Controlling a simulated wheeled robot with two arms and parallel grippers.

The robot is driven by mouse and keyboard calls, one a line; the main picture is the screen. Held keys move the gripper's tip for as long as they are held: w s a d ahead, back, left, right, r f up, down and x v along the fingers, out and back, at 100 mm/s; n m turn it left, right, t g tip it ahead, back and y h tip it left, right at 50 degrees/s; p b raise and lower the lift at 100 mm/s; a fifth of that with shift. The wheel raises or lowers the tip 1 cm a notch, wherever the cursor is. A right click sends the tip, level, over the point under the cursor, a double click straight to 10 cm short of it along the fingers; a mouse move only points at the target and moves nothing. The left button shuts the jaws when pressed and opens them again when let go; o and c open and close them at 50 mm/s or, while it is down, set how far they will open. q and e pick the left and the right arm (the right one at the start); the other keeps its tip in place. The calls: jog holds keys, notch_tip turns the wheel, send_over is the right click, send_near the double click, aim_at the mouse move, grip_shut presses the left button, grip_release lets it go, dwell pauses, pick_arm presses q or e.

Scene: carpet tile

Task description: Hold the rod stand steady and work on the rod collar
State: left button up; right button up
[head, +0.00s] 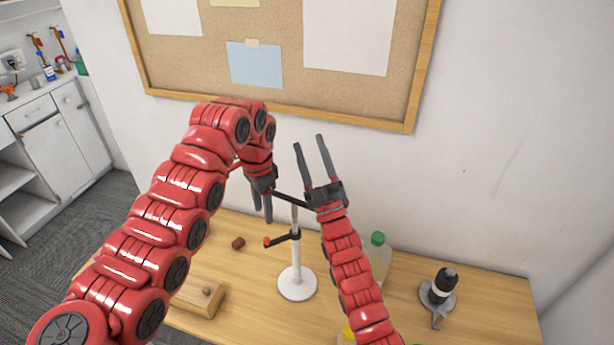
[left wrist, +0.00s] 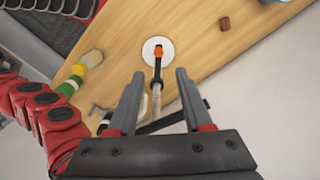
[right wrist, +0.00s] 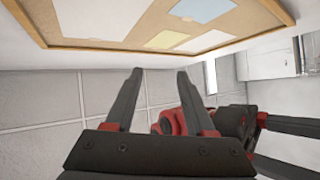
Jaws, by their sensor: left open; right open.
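The rod stand has a round white base (head: 297,284) on the wooden table and an upright pale rod (head: 295,258). The rod collar (head: 285,238), dark with an orange knob, sits partway up it. A second dark bar (head: 290,199) crosses near the top. My left gripper (head: 263,214) is open, pointing down, left of the rod above the collar. In the left wrist view the knob (left wrist: 158,51) lies beyond the open fingertips (left wrist: 160,73). My right gripper (head: 308,141) is open and empty, pointing up above the stand; its wrist view shows wall and board.
A wooden block (head: 193,297) and a small dark red block (head: 238,243) lie left of the stand. A green-capped bottle (head: 377,252) stands right, partly behind my right arm. A black-topped item (head: 442,286) is further right. The wall with a corkboard (head: 270,60) is behind.

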jog(key=w+r+g+h, duration=0.2)
jog(key=w+h, duration=0.1)
jog(key=w, duration=0.2)
jog(key=w+a+r+g+h, duration=0.1)
jog(key=w+r+g+h, duration=0.1)
jog(key=w, duration=0.4)
jog(key=w+a+r+g+h, duration=0.1)
jog(key=w+r+g+h, duration=0.2)
jog(key=w, duration=0.3)
jog(key=shift+a+n+g+h, duration=0.25)
jog(key=shift+n+g+h, duration=0.25)
jog(key=shift+h, duration=0.4)
jog(key=s+d+f+m+g+h, duration=0.25)
jog(key=s+d+f+g, duration=0.2)
jog(key=s+g, duration=0.35)
jog(key=s+a+f+g+y, duration=0.15)
jog(key=s+g, duration=0.25)
jog(key=s, duration=0.4)
jog(key=s+a+f+g, duration=0.2)
jog(key=s+f+g, duration=0.1)
jog(key=s, duration=0.5)
jog(key=x, duration=1.7)
jog(key=shift+a+f+n, duration=0.25)
jog(key=shift+n, duration=0.1)
